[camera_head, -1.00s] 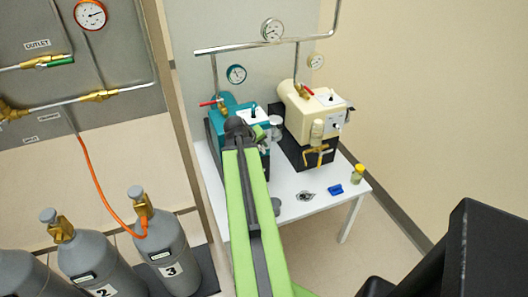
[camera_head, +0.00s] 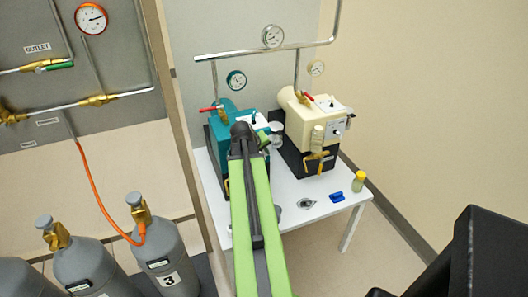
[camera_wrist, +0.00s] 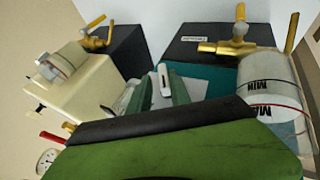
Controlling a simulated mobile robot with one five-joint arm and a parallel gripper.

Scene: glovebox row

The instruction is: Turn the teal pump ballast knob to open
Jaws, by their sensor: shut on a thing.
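The teal pump (camera_head: 226,119) stands on the white table with a white panel (camera_head: 262,121) on its top. In the wrist view its teal body (camera_wrist: 202,80) is right of centre. My gripper (camera_wrist: 163,82) reaches down to this panel. Its two fingers are closed around a small knob with a white bar (camera_wrist: 163,74), which appears to be the ballast knob. The fingers cover its sides, and its exact angle is hard to read. In the head view, my arm hides most of the gripper and part of the pump.
The cream pump (camera_head: 302,118) stands close on the right, with a brass valve (camera_head: 317,157) at its front. A blue item (camera_head: 336,197) and a yellow-capped vial (camera_head: 359,181) are on the table (camera_head: 285,205). Grey gas cylinders (camera_head: 167,265) stand at lower left.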

